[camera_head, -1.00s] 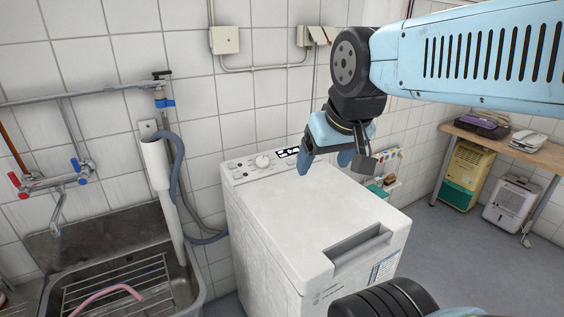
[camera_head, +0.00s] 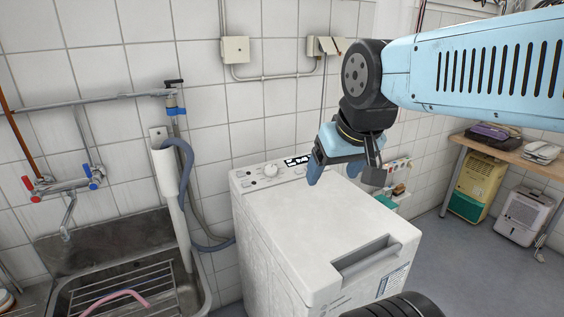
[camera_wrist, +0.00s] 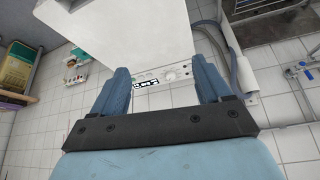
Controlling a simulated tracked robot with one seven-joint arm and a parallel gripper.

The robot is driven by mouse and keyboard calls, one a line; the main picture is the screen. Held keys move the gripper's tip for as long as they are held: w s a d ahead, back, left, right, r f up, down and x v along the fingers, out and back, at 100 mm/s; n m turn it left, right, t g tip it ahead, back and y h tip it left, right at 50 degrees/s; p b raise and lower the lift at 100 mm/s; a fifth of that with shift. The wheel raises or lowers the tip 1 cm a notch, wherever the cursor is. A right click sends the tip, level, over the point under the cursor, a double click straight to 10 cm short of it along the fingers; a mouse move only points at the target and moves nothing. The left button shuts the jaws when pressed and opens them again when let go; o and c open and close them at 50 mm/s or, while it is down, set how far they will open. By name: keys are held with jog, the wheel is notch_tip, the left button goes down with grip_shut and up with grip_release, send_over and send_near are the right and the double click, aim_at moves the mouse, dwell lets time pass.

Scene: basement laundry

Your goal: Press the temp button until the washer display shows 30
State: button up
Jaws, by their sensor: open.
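The white top-loading washer (camera_head: 320,225) stands against the tiled wall, and its white side or lid also fills the upper middle of the wrist view (camera_wrist: 120,35). Its control panel (camera_head: 243,174) runs along the back edge, with small buttons, a round knob (camera_head: 271,171) and a dark display (camera_head: 297,161). The display (camera_wrist: 146,85) and knob (camera_wrist: 170,75) also show between my fingers in the wrist view. The display's digits are too small to read, and I cannot tell which button is temp. My gripper (camera_head: 335,172) is open and empty above the washer's back right part, apart from the panel.
A metal sink (camera_head: 120,262) with a rack and pink hose is at the left. A grey drain hose (camera_head: 183,190) hangs between sink and washer. A small shelf with bottles (camera_head: 395,185) is right of the washer. A wooden table (camera_head: 500,150) stands at the far right.

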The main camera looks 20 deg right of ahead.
grip_shut()
dwell(0.5)
dwell(1.0)
